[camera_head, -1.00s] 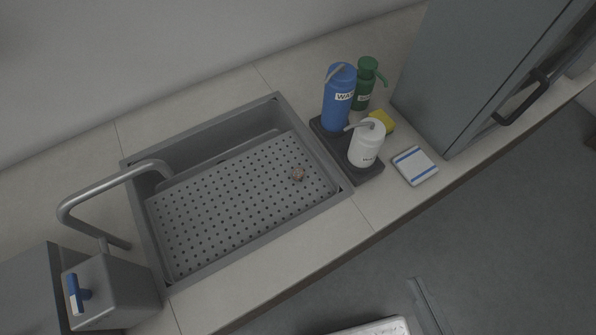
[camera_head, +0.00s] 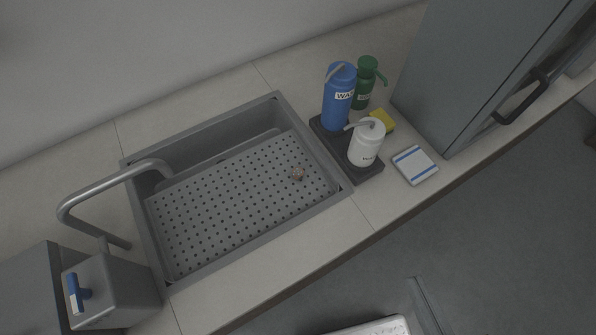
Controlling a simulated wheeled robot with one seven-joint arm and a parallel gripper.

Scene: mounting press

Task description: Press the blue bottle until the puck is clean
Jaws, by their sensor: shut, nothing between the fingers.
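The blue bottle (camera_head: 339,104) stands upright on a dark tray (camera_head: 369,175) to the right of the sink. My gripper is not in view.
A green pump bottle (camera_head: 365,84) and a white pump bottle (camera_head: 366,146) stand close to the blue one. A yellow sponge (camera_head: 384,121) and a blue-striped white cloth (camera_head: 414,166) lie nearby. A faucet (camera_head: 110,187) arches over the sink's left. A grey cabinet (camera_head: 455,75) stands right.

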